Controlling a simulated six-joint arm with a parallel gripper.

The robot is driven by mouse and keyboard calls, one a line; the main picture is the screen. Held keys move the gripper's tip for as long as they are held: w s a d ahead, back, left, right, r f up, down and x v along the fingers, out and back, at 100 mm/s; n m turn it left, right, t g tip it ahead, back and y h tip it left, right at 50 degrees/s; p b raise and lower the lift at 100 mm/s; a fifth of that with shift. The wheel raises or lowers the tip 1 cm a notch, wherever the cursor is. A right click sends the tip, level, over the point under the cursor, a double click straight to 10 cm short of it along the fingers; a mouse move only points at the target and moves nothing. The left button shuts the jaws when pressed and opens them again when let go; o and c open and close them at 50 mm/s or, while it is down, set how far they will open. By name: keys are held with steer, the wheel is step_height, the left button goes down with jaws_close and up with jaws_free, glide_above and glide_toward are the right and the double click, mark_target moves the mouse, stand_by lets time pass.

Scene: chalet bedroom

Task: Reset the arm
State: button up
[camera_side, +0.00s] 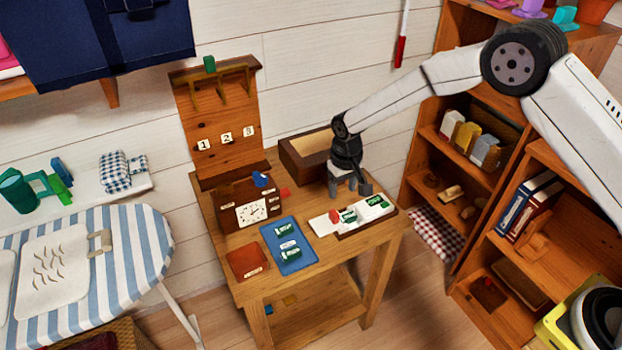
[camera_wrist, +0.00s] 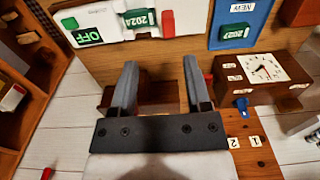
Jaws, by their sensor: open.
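My gripper (camera_side: 348,186) is over the back right of the small wooden table (camera_side: 318,262), near the white panel (camera_side: 322,224). In the wrist view my gripper (camera_wrist: 160,72) has its two fingers spread with nothing held between them. The white panel bears a green "OFF" label (camera_wrist: 88,37), a green block marked 2024 (camera_wrist: 139,18) and a red piece (camera_wrist: 168,22). A blue mat (camera_side: 270,240) with green blocks lies left of the panel.
A clock box (camera_side: 250,212) stands on the table's left, with a blue piece (camera_side: 262,180) on top. An open wooden box (camera_side: 298,153) is behind my gripper. A pegboard (camera_side: 205,120) rises at the back left. Shelves (camera_side: 440,148) stand right; an ironing board (camera_side: 95,270) stands left.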

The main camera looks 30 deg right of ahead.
steer(key=s+d+r+t, duration=0.1)
steer(key=s+d+r, duration=0.7)
steer(key=s+r, duration=0.2)
steer(key=s+d+r, duration=0.1)
steer(key=s+d, duration=0.1)
steer(key=s, duration=0.5)
steer(key=s+d+r+t, duration=0.1)
steer(key=s+d, duration=0.1)
steer(key=s, duration=0.5)
steer(key=shift+s+d+r, duration=0.2)
steer(key=shift+d+r, duration=0.05)
steer(key=shift+r, duration=0.05)
